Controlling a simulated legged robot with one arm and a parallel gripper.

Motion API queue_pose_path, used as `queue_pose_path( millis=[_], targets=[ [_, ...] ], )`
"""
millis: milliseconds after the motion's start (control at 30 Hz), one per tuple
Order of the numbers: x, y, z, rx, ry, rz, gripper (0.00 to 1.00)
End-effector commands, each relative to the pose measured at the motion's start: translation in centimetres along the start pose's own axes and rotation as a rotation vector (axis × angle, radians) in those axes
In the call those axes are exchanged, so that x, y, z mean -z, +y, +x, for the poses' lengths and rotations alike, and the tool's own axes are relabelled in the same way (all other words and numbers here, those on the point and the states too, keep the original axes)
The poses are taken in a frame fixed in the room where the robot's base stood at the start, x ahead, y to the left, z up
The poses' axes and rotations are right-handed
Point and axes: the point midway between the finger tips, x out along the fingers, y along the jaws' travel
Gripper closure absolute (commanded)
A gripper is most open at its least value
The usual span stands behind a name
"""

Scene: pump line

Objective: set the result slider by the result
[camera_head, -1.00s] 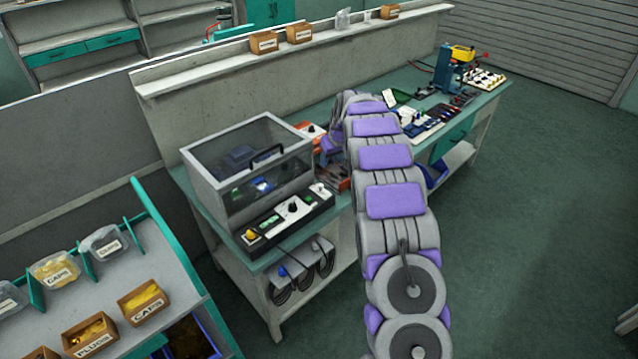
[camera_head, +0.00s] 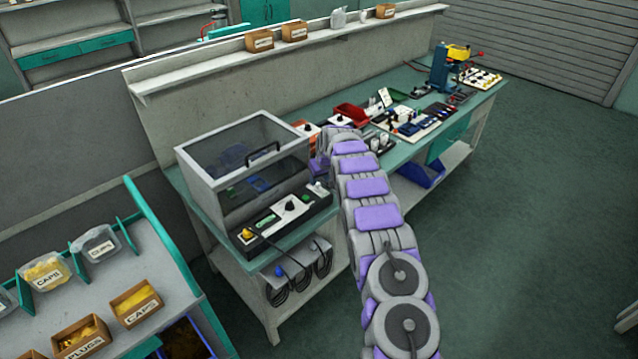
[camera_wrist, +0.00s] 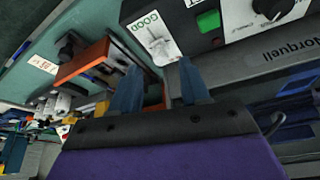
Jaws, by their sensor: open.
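The result slider (camera_wrist: 156,42) shows in the wrist view as a white plate marked GOOD with a grey piece on it, at the end of the black control panel (camera_wrist: 226,38). My gripper (camera_wrist: 158,78) is open, its two blue-grey fingers pointing up the picture toward the plate. I cannot tell whether they touch it. In the head view the slider (camera_head: 318,189) is at the right end of the tester's front panel (camera_head: 262,224). There my arm hides the gripper. A green window (camera_wrist: 208,20) and a black dial (camera_wrist: 272,8) sit beside the slider.
The tester (camera_head: 245,165) with its clear, handled lid stands on the workbench (camera_head: 212,205). An orange holder (camera_wrist: 84,62) is left of the fingers in the wrist view. A red bin (camera_head: 350,114) and trays of parts (camera_head: 412,123) lie farther along. Open floor is at right.

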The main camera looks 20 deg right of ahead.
Motion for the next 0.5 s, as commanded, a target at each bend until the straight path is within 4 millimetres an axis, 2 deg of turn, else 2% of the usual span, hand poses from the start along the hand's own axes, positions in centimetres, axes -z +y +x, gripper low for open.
queue_pose_path(
  millis=[200, 500],
  targets=[
    [-0.1, 0.0, 2.0, 0.002, -0.002, 0.001, 0.54],
    [0.0, 0.1, 2.5, 0.001, -0.001, 0.001, 0.54]
  ],
)
